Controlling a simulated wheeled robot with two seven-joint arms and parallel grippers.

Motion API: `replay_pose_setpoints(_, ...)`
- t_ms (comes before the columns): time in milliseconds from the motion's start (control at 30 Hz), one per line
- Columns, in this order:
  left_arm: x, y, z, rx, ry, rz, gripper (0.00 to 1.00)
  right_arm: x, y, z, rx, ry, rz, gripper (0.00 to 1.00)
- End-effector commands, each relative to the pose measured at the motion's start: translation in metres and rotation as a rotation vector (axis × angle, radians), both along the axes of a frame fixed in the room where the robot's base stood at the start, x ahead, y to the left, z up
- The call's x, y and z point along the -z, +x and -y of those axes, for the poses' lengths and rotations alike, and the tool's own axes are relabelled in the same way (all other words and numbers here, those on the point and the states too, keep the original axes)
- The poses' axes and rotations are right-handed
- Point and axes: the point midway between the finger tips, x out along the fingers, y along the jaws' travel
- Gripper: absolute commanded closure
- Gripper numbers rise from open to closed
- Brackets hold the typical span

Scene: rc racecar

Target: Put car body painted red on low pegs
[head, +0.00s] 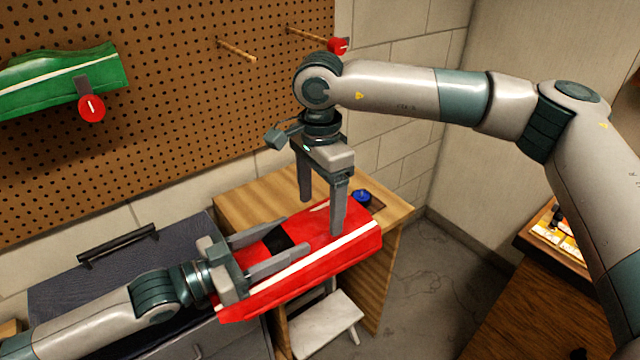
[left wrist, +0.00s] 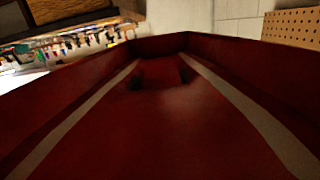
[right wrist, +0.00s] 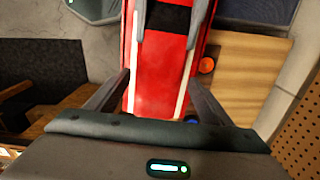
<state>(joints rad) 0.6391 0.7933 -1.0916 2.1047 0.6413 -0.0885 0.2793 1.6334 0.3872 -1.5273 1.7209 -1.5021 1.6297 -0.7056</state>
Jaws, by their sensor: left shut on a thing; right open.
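The red car body (head: 345,245), with white stripes and a black window patch, is tilted over the wooden cabinet in the head view. It fills most of the left wrist view (left wrist: 160,115) and crosses the right wrist view (right wrist: 160,75). My left gripper (head: 297,238) is shut on its near-left end, a finger along each side. My right gripper (head: 322,216) is open, pointing down from above, with its fingers on either side of the body's far half. I cannot tell whether they touch it. Bare pegs (head: 237,50) stick out of the pegboard.
A green car body (head: 60,78) hangs on the pegboard (head: 180,120) at left, by a red-ended peg (head: 91,108). Another peg has a red end (head: 337,45). A wooden cabinet (head: 270,190) carries a blue item (head: 361,196). A white step stool (head: 325,325) stands below.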

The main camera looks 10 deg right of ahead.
Motion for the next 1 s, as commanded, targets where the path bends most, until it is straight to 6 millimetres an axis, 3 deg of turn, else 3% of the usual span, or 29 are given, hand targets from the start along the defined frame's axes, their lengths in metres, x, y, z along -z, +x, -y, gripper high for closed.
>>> replay_pose_setpoints(233, 0.0, 0.0, 0.0, 0.0, -0.001, 0.0, 0.71, 0.023, 0.0, 0.0, 0.001, 0.0, 0.0, 0.26)
replay_pose_setpoints(633, 0.0, 0.0, 0.0, 0.0, -0.001, 0.0, 0.71, 0.028, 0.0, 0.0, 0.001, 0.0, 0.0, 0.26)
replay_pose_setpoints(800, 0.0, 0.0, 0.0, 0.0, -0.001, 0.0, 0.71, 0.028, 0.0, 0.0, 0.001, 0.0, 0.0, 0.66)
replay_pose_setpoints(867, 0.0, 0.0, 0.0, 0.0, -0.001, 0.0, 0.71, 0.028, 0.0, 0.0, 0.001, 0.0, 0.0, 0.71)
replay_pose_setpoints(900, 0.0, 0.0, 0.0, 0.0, -0.001, 0.0, 0.41, 0.027, 0.0, 0.0, 0.001, 0.0, 0.001, 0.71)
replay_pose_setpoints(967, 0.0, 0.0, 0.0, 0.0, -0.001, 0.0, 0.26, 0.027, 0.0, 0.0, 0.001, 0.0, 0.001, 0.71)
replay_pose_setpoints(1000, 0.0, 0.0, 0.0, 0.0, -0.001, 0.0, 0.26, 0.027, 0.0, 0.0, 0.001, 0.0, 0.001, 0.71)
